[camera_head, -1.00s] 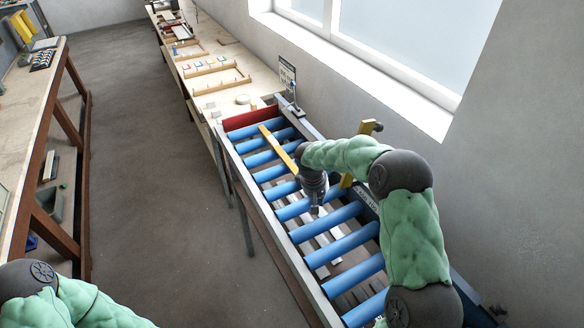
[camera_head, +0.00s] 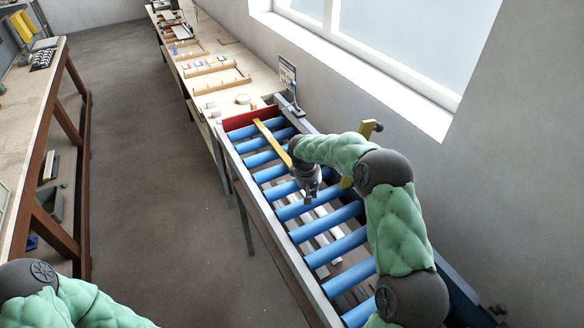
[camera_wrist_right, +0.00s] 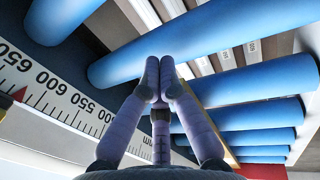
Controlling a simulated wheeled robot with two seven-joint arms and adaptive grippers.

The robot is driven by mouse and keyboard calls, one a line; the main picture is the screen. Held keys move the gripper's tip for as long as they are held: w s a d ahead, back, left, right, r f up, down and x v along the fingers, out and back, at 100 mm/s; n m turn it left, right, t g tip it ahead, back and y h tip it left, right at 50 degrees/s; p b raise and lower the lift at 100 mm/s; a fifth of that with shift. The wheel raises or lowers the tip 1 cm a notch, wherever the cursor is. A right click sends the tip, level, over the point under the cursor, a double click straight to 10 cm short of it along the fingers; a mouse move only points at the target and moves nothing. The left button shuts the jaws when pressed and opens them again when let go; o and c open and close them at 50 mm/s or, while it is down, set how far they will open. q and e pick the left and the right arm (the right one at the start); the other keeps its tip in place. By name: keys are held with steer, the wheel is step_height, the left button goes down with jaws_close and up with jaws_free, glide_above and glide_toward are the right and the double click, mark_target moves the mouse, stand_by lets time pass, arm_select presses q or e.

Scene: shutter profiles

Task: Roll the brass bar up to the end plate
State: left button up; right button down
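The brass bar (camera_head: 272,139) is a long yellow strip lying lengthwise on the blue rollers (camera_head: 277,172). Its far end overlaps the red end plate (camera_head: 252,117) in the head view; I cannot tell whether they touch. Its near end is hidden by my right wrist. My right gripper (camera_head: 308,199) points down over the rollers near that end. In the right wrist view its fingertips (camera_wrist_right: 159,66) are together, with nothing visible between them. A sliver of the bar (camera_wrist_right: 208,97) shows behind the fingers, and the end plate (camera_wrist_right: 262,171) is at the lower edge. My left gripper is out of view.
A ruler scale (camera_wrist_right: 62,100) runs along the conveyor side. A yellow bracket (camera_head: 371,128) stands at the wall-side rail. A long workbench (camera_head: 205,70) with trays continues beyond the end plate. Another bench (camera_head: 35,115) stands left, across clear floor.

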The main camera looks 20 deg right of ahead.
steer(key=shift+w+a, duration=0.15)
steer(key=shift+w, duration=1.8)
stand_by(0.5)
steer(key=shift+s, duration=0.2)
steer(key=shift+s, duration=0.6)
steer(key=shift+r, duration=0.1)
steer(key=d+p+v, duration=0.1)
steer(key=p+v, duration=0.2)
steer(key=v, duration=0.3)
steer(key=shift+d+r, duration=0.2)
steer(key=shift+r, duration=0.1)
stand_by(0.3)
steer(key=shift+w+r, duration=0.1)
